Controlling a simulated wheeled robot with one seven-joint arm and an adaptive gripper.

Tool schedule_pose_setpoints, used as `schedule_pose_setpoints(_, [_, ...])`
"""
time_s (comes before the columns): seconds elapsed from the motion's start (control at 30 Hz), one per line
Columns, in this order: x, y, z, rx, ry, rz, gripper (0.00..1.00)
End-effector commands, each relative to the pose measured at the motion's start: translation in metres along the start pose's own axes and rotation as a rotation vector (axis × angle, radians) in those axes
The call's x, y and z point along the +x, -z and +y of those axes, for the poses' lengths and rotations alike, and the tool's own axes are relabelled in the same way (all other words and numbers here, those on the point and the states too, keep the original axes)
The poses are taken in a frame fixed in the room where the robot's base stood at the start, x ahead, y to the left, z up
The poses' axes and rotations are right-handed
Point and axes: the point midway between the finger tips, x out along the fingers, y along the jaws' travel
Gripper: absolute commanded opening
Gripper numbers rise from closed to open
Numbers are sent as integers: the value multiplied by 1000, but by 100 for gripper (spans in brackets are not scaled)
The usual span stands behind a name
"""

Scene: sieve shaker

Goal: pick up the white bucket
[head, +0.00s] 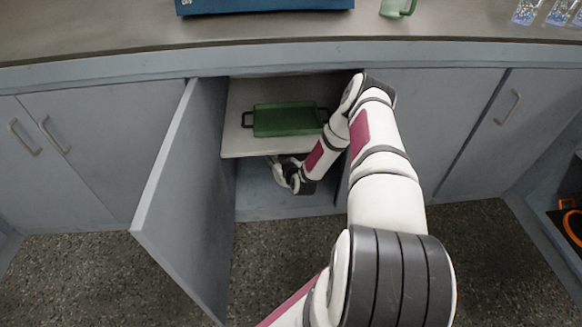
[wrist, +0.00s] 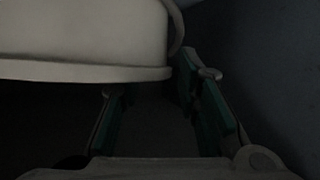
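The white bucket (wrist: 85,40) fills the upper left of the dark wrist view. Its wide lip or edge and a curved strip, perhaps its handle, show at its right side. My gripper (wrist: 150,90) is open, with green-padded fingers below and to the right of the bucket. The space between the fingers looks empty, and the left finger is partly hidden near the bucket's edge. I cannot tell whether they touch. In the head view my gripper (head: 278,166) reaches under the shelf in the open cabinet; the bucket is not visible there.
The white shelf (head: 235,140) above my gripper holds a green tray (head: 288,120) with dark handles. An open cabinet door (head: 182,200) stands at the left. A dark wall (wrist: 275,70) is close at the right in the wrist view. The counter (head: 260,35) runs above.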

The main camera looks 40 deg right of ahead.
Motion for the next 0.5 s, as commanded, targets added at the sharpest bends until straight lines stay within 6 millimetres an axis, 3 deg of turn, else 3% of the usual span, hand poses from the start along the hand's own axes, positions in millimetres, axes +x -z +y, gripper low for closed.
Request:
schedule_pose_setpoints(0.13, [15,-1,0,1,-1,0,30])
schedule_pose_setpoints(0.4, [17,0,0,1,0,-1,30])
schedule_pose_setpoints(0.5, [17,0,0,1,0,-1,8])
